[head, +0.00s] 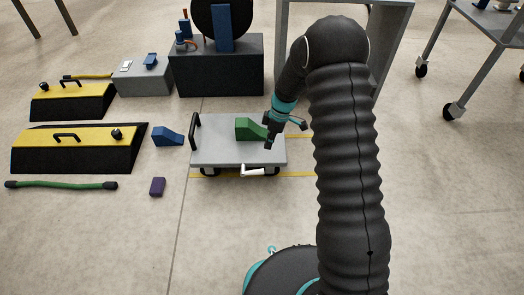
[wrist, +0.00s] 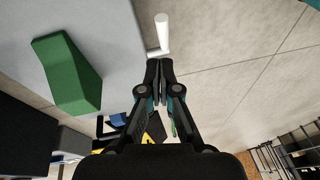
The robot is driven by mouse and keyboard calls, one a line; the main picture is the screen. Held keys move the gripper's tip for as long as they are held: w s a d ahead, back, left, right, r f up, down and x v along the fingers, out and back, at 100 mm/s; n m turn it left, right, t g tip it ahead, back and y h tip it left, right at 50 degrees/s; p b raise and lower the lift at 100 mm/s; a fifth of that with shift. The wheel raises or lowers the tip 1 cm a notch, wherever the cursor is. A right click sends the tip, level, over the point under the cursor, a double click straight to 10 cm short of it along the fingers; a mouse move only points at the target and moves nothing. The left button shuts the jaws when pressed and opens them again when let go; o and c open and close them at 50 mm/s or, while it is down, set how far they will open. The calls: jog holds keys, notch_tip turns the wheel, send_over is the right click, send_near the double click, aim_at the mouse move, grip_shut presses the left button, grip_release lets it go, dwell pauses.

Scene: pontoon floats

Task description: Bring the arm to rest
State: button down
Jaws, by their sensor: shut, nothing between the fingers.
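My arm reaches out from the right of the head view, and my gripper (head: 268,144) hangs over the right part of a grey platform cart (head: 215,152). In the wrist view my gripper (wrist: 160,65) is shut, its fingertips together with nothing between them. A green wedge block (head: 247,129) lies on the cart, to the left of my gripper and apart from it in the wrist view (wrist: 68,75). A white lever (head: 255,171) sticks out at the cart's front edge; in the wrist view it shows (wrist: 161,33) just beyond the fingertips. I cannot tell whether they touch.
A blue wedge (head: 168,137), a purple block (head: 157,187) and a green hose (head: 62,185) lie left of the cart. Two yellow-and-black floats (head: 40,150) stand farther left. A dark box (head: 218,72) stands behind. Floor in front is clear.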

jog(key=shift+w+d+r, duration=0.1)
jog(key=shift+d+r, duration=0.3)
jog(key=shift+r, duration=0.2)
jog(key=shift+w+d+r, duration=0.1)
jog(key=shift+d+r, duration=0.3)
jog(key=shift+r, duration=0.15)
jog(key=s+d+r+m+t+h+p, duration=0.1)
jog(key=s+r+m, duration=0.4)
jog(key=s+r, duration=0.5)
jog(key=s+d+r+m+t+h+p, duration=0.1)
jog(key=s+d+r+m+t+p, duration=0.2)
jog(key=s+r, duration=0.8)
jog(key=s+d+r+m+t+p, duration=0.3)
jog(key=s+r+m, duration=0.5)
jog(key=r, duration=0.8)
jog(key=s+d, duration=0.1)
jog(key=s, duration=0.2)
jog(key=shift+r+h, duration=0.25)
jog(key=shift+h, duration=0.15)
